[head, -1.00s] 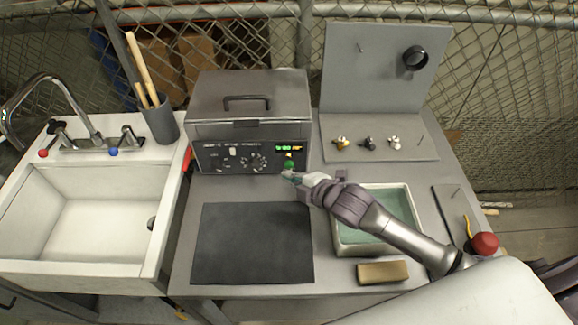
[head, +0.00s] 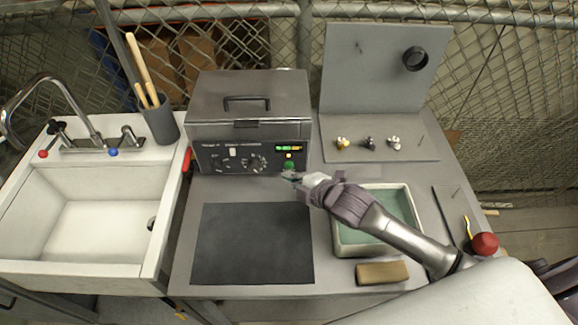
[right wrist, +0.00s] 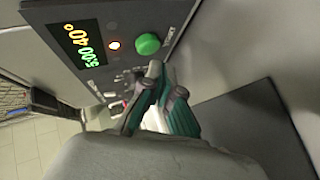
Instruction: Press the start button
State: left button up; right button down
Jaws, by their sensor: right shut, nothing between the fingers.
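The start button appears to be the round green button (head: 289,164) at the lower right of the front panel of the grey tank unit (head: 250,100). It is also clear in the right wrist view (right wrist: 147,44), below the lit display. My right gripper (head: 288,176) is shut and empty, just in front of the panel. In the right wrist view its fingertips (right wrist: 165,82) are close to the green button, with a small gap showing in the picture. The button is not covered there. My left gripper is not in view.
The display (right wrist: 83,44) reads 5:00 and 40°, and a small lamp (right wrist: 114,45) glows beside the button. A dark mat (head: 253,245) lies in front of the unit. A tray (head: 345,242) with greenish contents and a tan block (head: 382,273) are near my right arm.

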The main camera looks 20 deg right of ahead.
jog(key=shift+w, duration=0.15)
jog(key=shift+w+d, duration=0.1)
jog(key=shift+w, duration=0.2)
jog(key=shift+w+d, duration=0.2)
jog(key=shift+w, duration=0.25)
dwell(0.8)
jog(key=shift+s, duration=0.15)
jog(key=shift+s+a+p, duration=0.25)
jog(key=shift+s+p, duration=0.4)
jog(key=shift+s, duration=0.1)
jog(key=shift+s, duration=0.1)
